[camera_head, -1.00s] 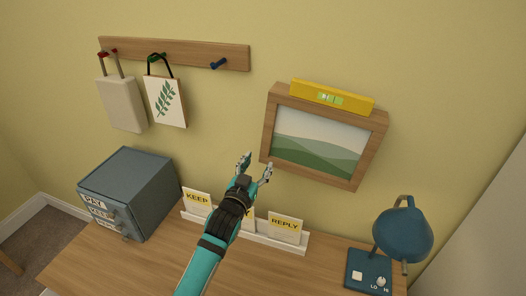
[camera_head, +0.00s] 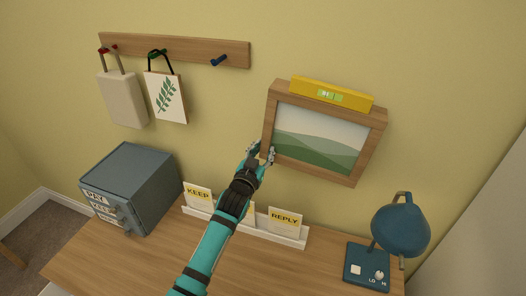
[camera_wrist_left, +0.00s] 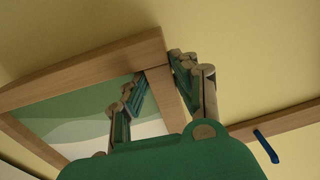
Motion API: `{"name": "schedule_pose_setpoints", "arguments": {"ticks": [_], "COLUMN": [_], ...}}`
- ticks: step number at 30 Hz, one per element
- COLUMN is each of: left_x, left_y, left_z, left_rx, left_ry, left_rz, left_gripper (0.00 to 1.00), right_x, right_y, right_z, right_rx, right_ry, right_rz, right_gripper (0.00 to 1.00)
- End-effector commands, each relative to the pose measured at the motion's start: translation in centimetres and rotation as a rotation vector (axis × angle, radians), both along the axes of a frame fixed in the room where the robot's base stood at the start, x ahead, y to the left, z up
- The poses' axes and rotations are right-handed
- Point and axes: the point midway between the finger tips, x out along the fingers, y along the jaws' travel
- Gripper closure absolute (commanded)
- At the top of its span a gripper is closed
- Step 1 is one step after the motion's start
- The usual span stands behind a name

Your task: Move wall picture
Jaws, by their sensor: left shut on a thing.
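The wall picture (camera_head: 320,138) hangs on the yellow wall, a wooden frame around a green hill landscape, tilted with its right side lower. A yellow spirit level (camera_head: 331,95) rests along its top edge. My left gripper (camera_head: 260,152) is at the frame's lower left side, shut on the frame. In the left wrist view, my gripper's fingers (camera_wrist_left: 158,82) stand on either side of the frame's wooden side bar (camera_wrist_left: 165,95), near a corner. My right gripper is not in view.
A wooden peg rail (camera_head: 175,50) holds a beige bag (camera_head: 123,98) and a leaf-print bag (camera_head: 166,98). Below are a grey box (camera_head: 130,185), a white card holder (camera_head: 262,230) and a blue lamp (camera_head: 400,230) on the wooden desk (camera_head: 130,265). The wall between rail and picture is clear.

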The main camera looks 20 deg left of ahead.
Motion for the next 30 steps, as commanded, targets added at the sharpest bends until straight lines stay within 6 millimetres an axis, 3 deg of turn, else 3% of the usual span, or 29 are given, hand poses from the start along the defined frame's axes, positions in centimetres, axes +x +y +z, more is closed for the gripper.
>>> {"name": "schedule_pose_setpoints", "arguments": {"ticks": [3,11,17,24,25,30], "left_x": [0.0,0.0,0.0,0.0,0.0,0.0], "left_y": [0.0,0.0,-0.9,-0.9,-0.9,-0.8], "left_z": [0.0,-0.1,-2.0,-1.8,-1.8,-1.7], "left_rx": [0.0,-0.003,-0.119,-0.123,-0.123,-0.122], "left_ry": [0.0,0.001,0.006,0.005,0.005,0.005], "left_rz": [0.0,0.0,0.0,0.0,0.0,0.0], "left_gripper": [1.0,1.0,1.0,1.0,0.7,0.5], "right_x": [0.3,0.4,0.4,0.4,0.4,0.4], "right_y": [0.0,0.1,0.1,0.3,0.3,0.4], "right_z": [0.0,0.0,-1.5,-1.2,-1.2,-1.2], "right_rx": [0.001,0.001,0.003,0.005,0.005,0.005], "right_ry": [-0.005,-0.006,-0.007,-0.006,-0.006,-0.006], "right_rz": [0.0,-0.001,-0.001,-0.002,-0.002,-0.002], "right_gripper": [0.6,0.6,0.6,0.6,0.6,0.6]}}
